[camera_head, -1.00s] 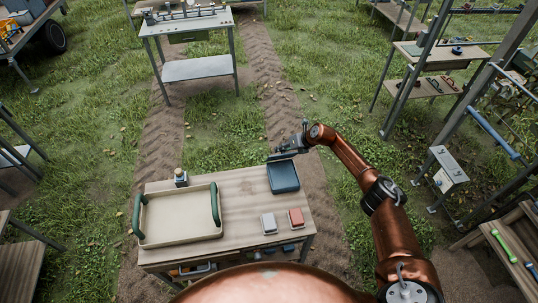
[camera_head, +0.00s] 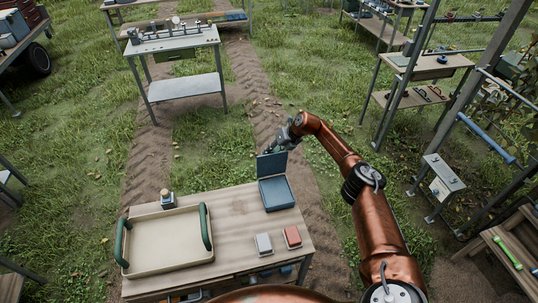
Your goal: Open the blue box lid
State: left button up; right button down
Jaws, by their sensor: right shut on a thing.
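The blue box (camera_head: 277,195) sits at the back right of the wooden table. Its lid (camera_head: 271,165) stands up at the back edge of the box, roughly upright, and the inside of the box faces up. My right gripper (camera_head: 287,142) is at the top edge of the lid, shut on it. The fingertips are small and partly hidden at the lid. My left gripper is not in view.
A beige tray (camera_head: 165,266) with green handles fills the table's left side. A small bottle-like item (camera_head: 167,199) stands behind it. Grass lies behind.

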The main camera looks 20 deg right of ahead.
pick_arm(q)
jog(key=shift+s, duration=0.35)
pick_arm(e)
jog(key=c, duration=1.8)
grip_release()
jog(key=shift+w+f, duration=0.1)
jog(key=shift+f, duration=0.05)
jog(key=shift+o, duration=0.7)
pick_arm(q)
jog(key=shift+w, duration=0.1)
pick_arm(e)
jog(key=v, duration=1.2)
